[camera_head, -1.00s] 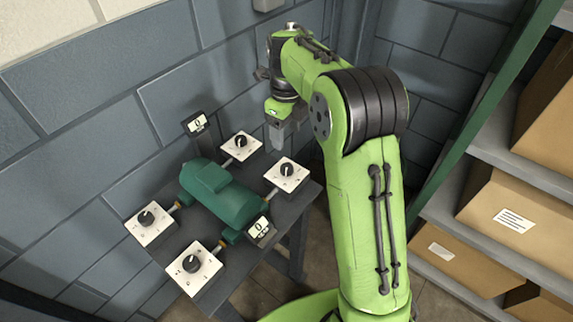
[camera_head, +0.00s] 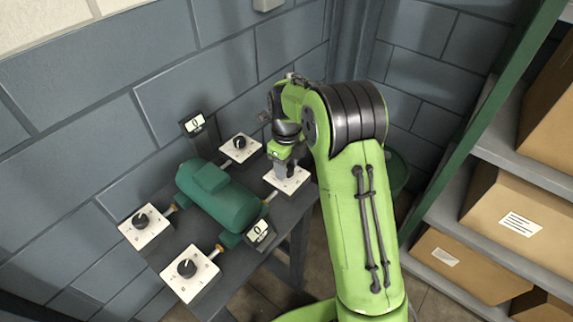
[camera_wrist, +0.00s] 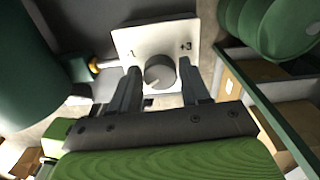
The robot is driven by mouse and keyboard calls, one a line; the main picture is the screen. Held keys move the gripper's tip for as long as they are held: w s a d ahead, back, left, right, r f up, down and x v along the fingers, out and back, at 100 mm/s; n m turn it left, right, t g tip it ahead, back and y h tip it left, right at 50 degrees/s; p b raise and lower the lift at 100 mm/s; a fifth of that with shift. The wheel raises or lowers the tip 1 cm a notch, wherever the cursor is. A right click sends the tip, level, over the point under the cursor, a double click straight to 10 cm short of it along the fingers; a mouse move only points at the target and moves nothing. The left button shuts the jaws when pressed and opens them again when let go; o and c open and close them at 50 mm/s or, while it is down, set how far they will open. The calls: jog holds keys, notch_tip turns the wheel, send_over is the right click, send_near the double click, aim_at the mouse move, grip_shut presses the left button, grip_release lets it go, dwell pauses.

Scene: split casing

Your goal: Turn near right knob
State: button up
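A white square plate (camera_head: 293,184) with a dial knob sits at the right corner of the dark table. In the head view my gripper (camera_head: 287,167) is right over this plate and hides its knob. In the wrist view the round grey knob (camera_wrist: 160,72) with a pointer line lies between the fingertips of my gripper (camera_wrist: 161,78). The fingers are apart, with a gap showing on both sides of the knob. The plate (camera_wrist: 150,34) carries printed marks, including a minus-like mark at left and "+3" at right. I cannot tell the exact fingertip height against the knob.
A green motor-like casing (camera_head: 217,196) lies mid-table. Other knob plates are at the far right (camera_head: 240,147), far left (camera_head: 146,225) and near left (camera_head: 190,273). Small displays (camera_head: 194,123) and (camera_head: 260,232) stand beside the casing. Shelves with boxes (camera_head: 516,223) are at right.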

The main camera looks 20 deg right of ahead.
jog(key=c, duration=0.6)
jog(key=shift+c, duration=0.2)
